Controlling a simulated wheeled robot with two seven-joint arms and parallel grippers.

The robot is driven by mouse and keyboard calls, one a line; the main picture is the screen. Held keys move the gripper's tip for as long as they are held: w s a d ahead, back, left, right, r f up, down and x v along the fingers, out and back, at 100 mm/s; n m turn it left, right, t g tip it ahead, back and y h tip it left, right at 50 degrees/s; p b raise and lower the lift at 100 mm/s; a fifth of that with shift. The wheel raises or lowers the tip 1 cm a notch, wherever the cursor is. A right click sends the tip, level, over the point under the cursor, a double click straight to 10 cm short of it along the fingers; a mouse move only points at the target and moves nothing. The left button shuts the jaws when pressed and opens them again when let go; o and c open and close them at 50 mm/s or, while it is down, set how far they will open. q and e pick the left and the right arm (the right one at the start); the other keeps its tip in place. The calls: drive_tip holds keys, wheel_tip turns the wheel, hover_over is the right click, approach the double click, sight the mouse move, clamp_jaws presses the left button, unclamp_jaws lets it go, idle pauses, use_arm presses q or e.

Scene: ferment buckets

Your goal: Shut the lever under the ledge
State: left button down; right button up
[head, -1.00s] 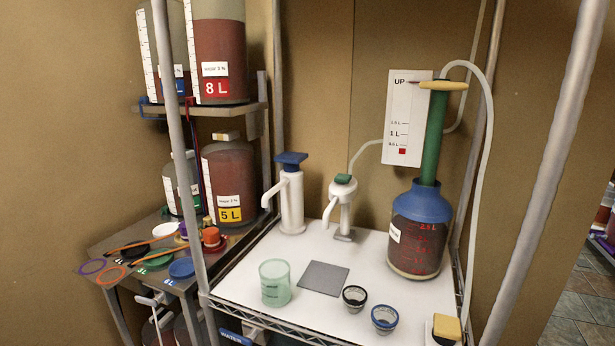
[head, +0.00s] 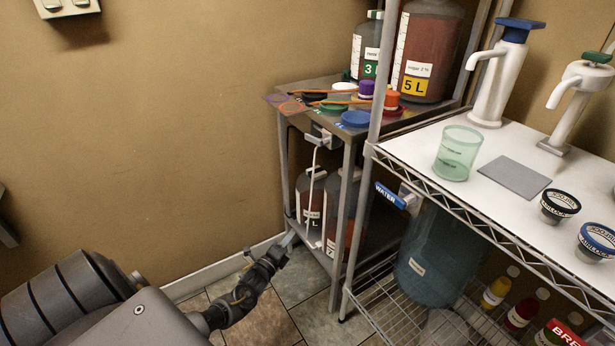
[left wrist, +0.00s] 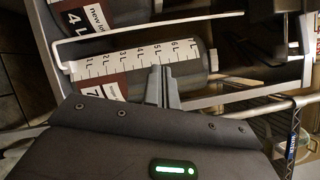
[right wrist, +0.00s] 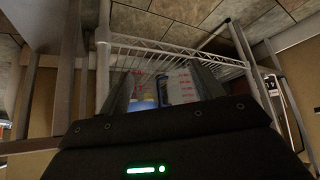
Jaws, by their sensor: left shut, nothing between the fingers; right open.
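A blue lever marked WATER (head: 391,196) sits under the white shelf's front edge and also shows in the left wrist view (left wrist: 293,146). My left gripper (head: 288,240) is low beside the side table, below and apart from the valve. Its fingers (left wrist: 163,86) are shut and empty before a graduated jug (left wrist: 140,62). My right gripper (right wrist: 165,88) is open and empty, seen only in its wrist view.
Dark jugs (head: 309,205) stand on the side table's lower shelf. A large blue-grey container (head: 435,258) stands under the white shelf. A green beaker (head: 457,153) stands on that shelf near its edge. A metal post (head: 377,70) separates the two units. Tiled floor is clear in front.

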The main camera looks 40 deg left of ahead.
sight(316, 139)
wheel_tip(316, 139, up, 13)
drive_tip(key=a+t+b, duration=0.1)
drive_tip(key=t+b, duration=0.2)
drive_tip(key=b, duration=0.2)
use_arm(q)
drive_tip(key=w+r+m+t+h, duration=0.3)
drive_tip(key=w+r+m, duration=0.2)
drive_tip(key=r, duration=0.9)
drive_tip(key=w+r+m+t+h+p, duration=0.1)
drive_tip(key=w+r+m+t+h, duration=0.2)
drive_tip(key=r+m, duration=0.5)
drive_tip(key=shift+w+r+t, duration=0.6)
drive_tip(key=shift+w+r, duration=0.5)
drive_tip(key=shift+r, duration=2.1)
use_arm(e)
drive_tip(key=shift+s+d+f+g, duration=1.05)
drive_tip(key=shift+s+d+g, duration=0.25)
drive_tip(key=shift+g, duration=0.1)
